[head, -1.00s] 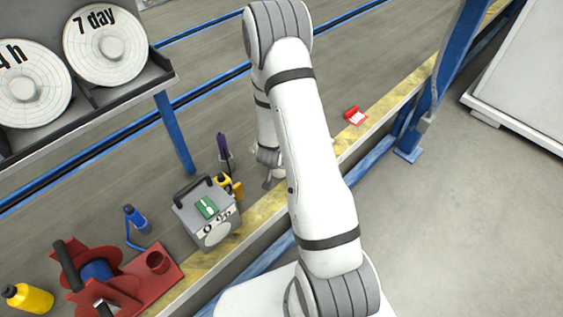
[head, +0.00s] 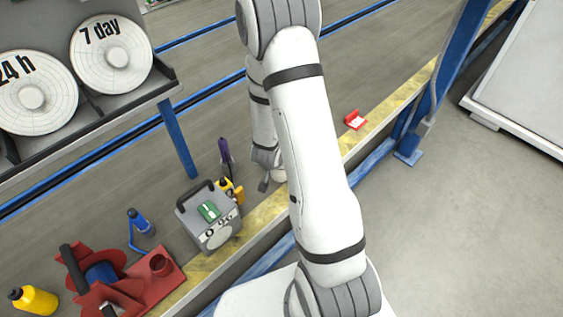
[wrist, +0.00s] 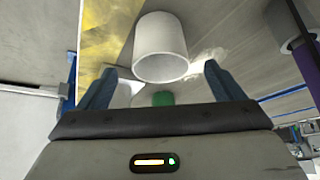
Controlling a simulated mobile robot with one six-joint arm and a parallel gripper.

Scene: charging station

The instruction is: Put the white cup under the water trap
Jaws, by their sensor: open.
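The white cup (wrist: 161,45) is in the wrist view, just beyond my gripper (wrist: 158,70) and roughly centred between its two fingers. The fingers are apart, with gaps on both sides of the cup, and do not hold it. In the head view, part of my gripper (head: 264,184) shows low over the bench behind my arm. My arm hides most of that spot, and I cannot make out the cup for sure there. I cannot identify the water trap in either view.
Left of my gripper stand a grey box with a handle (head: 222,232), a yellow bottle (head: 236,194) and a purple-topped item (head: 225,150). A red device (head: 150,283) sits at the lower left. A red-and-white item (head: 355,120) lies right of my arm near the yellow edge.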

